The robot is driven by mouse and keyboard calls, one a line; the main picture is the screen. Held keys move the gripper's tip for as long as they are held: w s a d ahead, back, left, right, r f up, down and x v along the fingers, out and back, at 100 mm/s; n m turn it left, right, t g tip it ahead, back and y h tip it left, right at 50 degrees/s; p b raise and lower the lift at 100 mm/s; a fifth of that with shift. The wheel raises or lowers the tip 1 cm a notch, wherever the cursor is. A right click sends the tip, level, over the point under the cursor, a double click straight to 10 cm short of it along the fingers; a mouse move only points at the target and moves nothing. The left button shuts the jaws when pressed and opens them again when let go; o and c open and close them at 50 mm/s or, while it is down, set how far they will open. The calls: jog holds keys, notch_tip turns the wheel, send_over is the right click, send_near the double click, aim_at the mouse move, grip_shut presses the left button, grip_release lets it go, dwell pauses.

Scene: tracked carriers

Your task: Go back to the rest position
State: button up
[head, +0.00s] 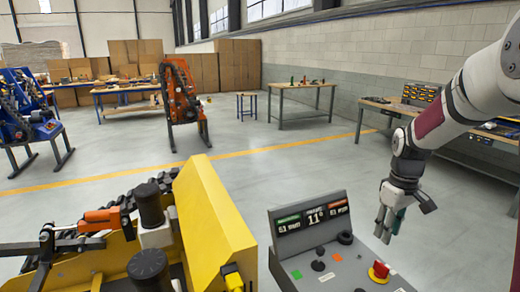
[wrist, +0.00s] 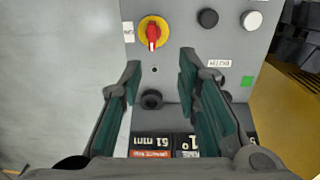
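My gripper (head: 403,222) hangs from my arm at the right of the head view, fingers pointing down, above and behind the right side of a grey control console (head: 345,268). In the wrist view my gripper (wrist: 160,70) has its two fingers spread, with nothing between them. The console face (wrist: 180,70) lies beneath the fingers. A red switch on a yellow base (wrist: 153,36) sits just beyond the fingertips; it also shows in the head view (head: 379,272). The fingers appear clear of the controls.
A yellow tracked machine (head: 215,225) stands close at left. An orange carrier (head: 180,95) and a blue one (head: 25,120) stand farther back. A workbench (head: 460,140) is behind my arm. The middle floor is clear.

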jog(key=s+a+r+m+t+h, duration=0.1)
jog(key=s+a+r+m+t, duration=0.15)
jog(key=s+a+r, duration=1)
jog(key=s+a+r+t, duration=0.1)
jog(key=s+a, duration=0.1)
jog(key=s, duration=0.4)
jog(key=s+a+r+m+t+y, duration=0.1)
jog(key=s+a+r, duration=0.1)
jog(key=s, duration=0.4)
jog(key=shift+a+r+t, duration=0.15)
jog(key=shift+a+t, duration=0.2)
jog(key=shift+a, duration=0.4)
jog(key=shift+d, duration=0.15)
